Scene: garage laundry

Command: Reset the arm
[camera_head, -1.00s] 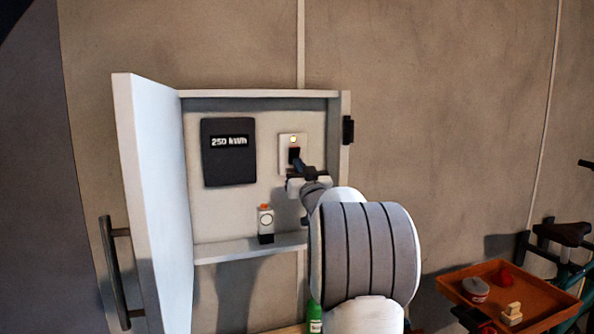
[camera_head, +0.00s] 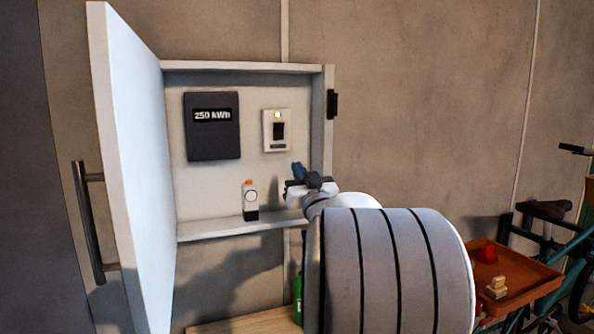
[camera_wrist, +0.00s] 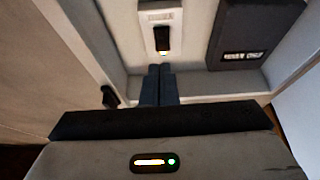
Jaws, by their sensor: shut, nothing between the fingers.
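My gripper (camera_head: 297,171) is in front of the open wall cabinet, below and slightly right of the switch. In the wrist view my gripper's fingers (camera_wrist: 159,84) are together and hold nothing. The white switch plate (camera_head: 277,131) with a black rocker and a small lit lamp is on the cabinet's back panel. It also shows in the wrist view (camera_wrist: 161,29), just beyond the fingertips, with a visible gap. My arm hides part of the cabinet's lower right corner.
The cabinet door (camera_head: 128,170) stands open at left with a dark handle (camera_head: 92,222). A dark meter (camera_head: 212,147) reads 250 kWh. A small white device (camera_head: 250,203) stands on the cabinet's bottom ledge. An orange tray (camera_head: 531,279) and a bicycle (camera_head: 557,243) are at right.

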